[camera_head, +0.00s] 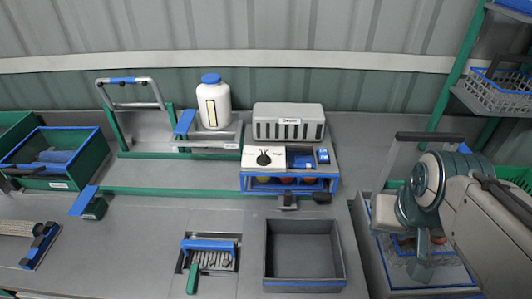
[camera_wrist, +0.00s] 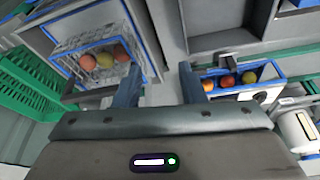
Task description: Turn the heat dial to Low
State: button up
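The heat dial (camera_head: 264,159) is a round black knob on the white top panel of a small blue-framed unit (camera_head: 241,184), in the middle of the head view. Its marks are too small to read, so I cannot tell its setting. In the wrist view the unit (camera_wrist: 238,93) is at the right, with red and yellow round fruit in its front; the dial is hard to make out there. My gripper (camera_wrist: 160,86) is open, its two blue-grey fingers apart with nothing between them. It is well to the right of the dial, over the bin side of the bench.
A grey box-shaped heater (camera_head: 288,131) stands behind the dial unit, and a white blue-capped bottle (camera_head: 214,104) to its left. An empty dark bin (camera_head: 304,284) sits in front.

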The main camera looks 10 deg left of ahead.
jog(key=w+a+r+b, duration=0.1)
jog(key=w+a+r, duration=0.2)
jog(key=w+a, duration=0.45)
jog(key=n+b, duration=0.2)
send_over(263, 155)
jog(key=s+d, duration=0.1)
jog(key=s, duration=0.5)
jog(key=f, duration=0.1)
jog(key=shift+t+y, duration=0.3)
jog(key=shift+y, duration=0.2)
jog(key=p+x, duration=0.1)
jog(key=x, duration=1.2)
jog(key=shift+w+d+f+p, duration=0.2)
jog(key=shift+f+p, duration=0.1)
jog(key=shift+p, duration=0.1)
grip_shut()
